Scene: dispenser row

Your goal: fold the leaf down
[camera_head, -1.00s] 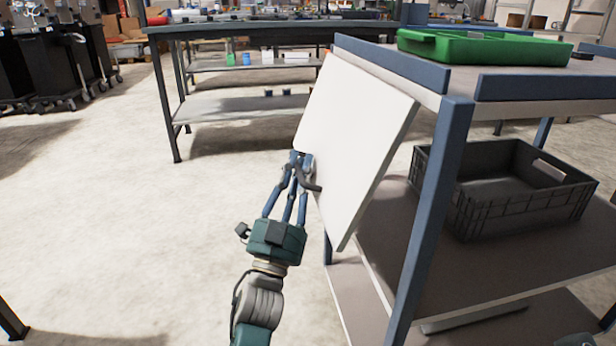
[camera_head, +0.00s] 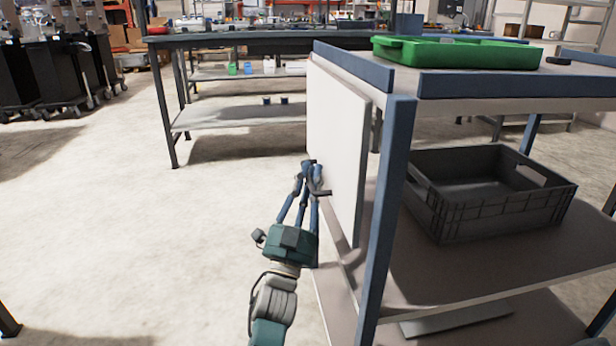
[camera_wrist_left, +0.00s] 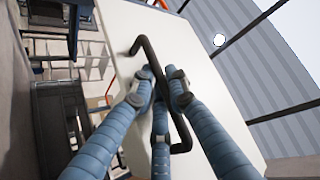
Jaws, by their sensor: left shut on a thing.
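The leaf (camera_head: 338,135) is a white panel on the left side of the blue-framed cart. It hangs nearly upright, its upper edge close to the cart's top. In the left wrist view the leaf (camera_wrist_left: 210,95) fills the middle and carries a dark bent handle (camera_wrist_left: 178,118). In the left wrist view the fingers (camera_wrist_left: 158,90) close around the handle's bar. My right gripper is not in view.
The cart holds a green tray (camera_head: 455,54) on top and a grey crate (camera_head: 490,195) on its middle shelf. A blue cart post (camera_head: 387,220) stands right of the leaf. A workbench (camera_head: 250,38) stands behind. The floor (camera_head: 110,230) to the left is clear.

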